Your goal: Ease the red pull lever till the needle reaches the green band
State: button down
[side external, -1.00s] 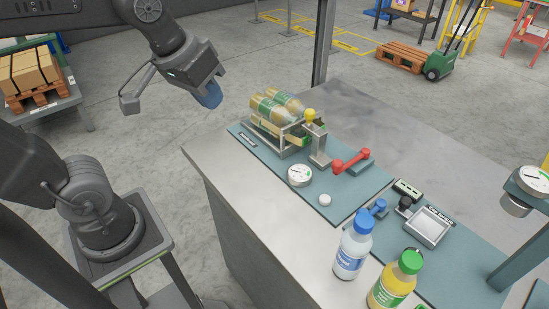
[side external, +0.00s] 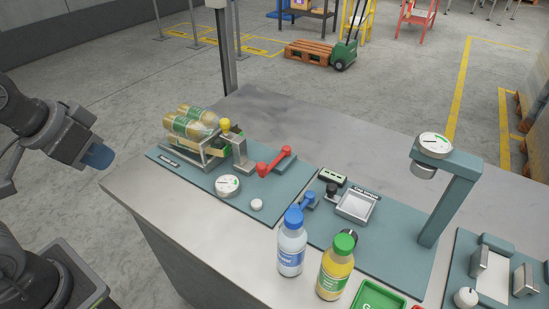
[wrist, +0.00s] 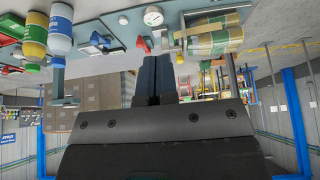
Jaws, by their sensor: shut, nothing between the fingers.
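The red pull lever (side external: 273,163) sits on a teal plate on the metal bench; it also shows in the wrist view (wrist: 97,39). A round white gauge (side external: 228,185) lies on the same plate, left of and nearer than the lever. A second gauge (side external: 434,142) tops a teal post at the right. Both needles are too small to read surely. My gripper (side external: 98,156) is off the bench's left edge, well away from the lever. In the wrist view its dark fingers (wrist: 154,60) are together and empty.
Bottles (side external: 190,125) lie in a rack beside a yellow-knobbed post (side external: 226,124), between my gripper and the lever. A blue-capped bottle (side external: 291,245) and a green-capped bottle (side external: 336,268) stand at the front. The bench's back right is clear.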

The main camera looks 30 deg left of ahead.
jog(key=c, duration=1.6)
grip_release()
jog(key=shift+w+r, duration=0.25)
jog(key=o, duration=0.4)
jog(key=w+r, duration=0.1)
jog(key=w, duration=0.1)
jog(key=w+d+m+g, duration=0.1)
jog(key=w, duration=0.1)
jog(key=w+r+m, duration=0.1)
jog(key=w, duration=0.1)
jog(key=shift+d+r, duration=0.15)
jog(key=shift+r, duration=0.2)
jog(key=o, duration=0.4)
jog(key=w+m, duration=0.1)
jog(key=w, duration=0.2)
jog(key=w+d+g, duration=0.1)
jog(key=w, duration=0.2)
jog(key=w+d+m, duration=0.1)
jog(key=w, duration=0.1)
jog(key=shift+w+d+r+m+g, duration=0.2)
jog(key=shift+w+m+g, duration=0.1)
jog(key=shift+w+g, duration=0.1)
jog(key=shift+c, duration=0.2)
jog(key=m+g, duration=0.3)
jog(key=m, duration=0.1)
send_over(261, 164)
notch_tip(261, 164, down, 10)
jog(key=r, duration=0.1)
notch_tip(261, 164, down, 14)
jog(key=shift+r, duration=0.2)
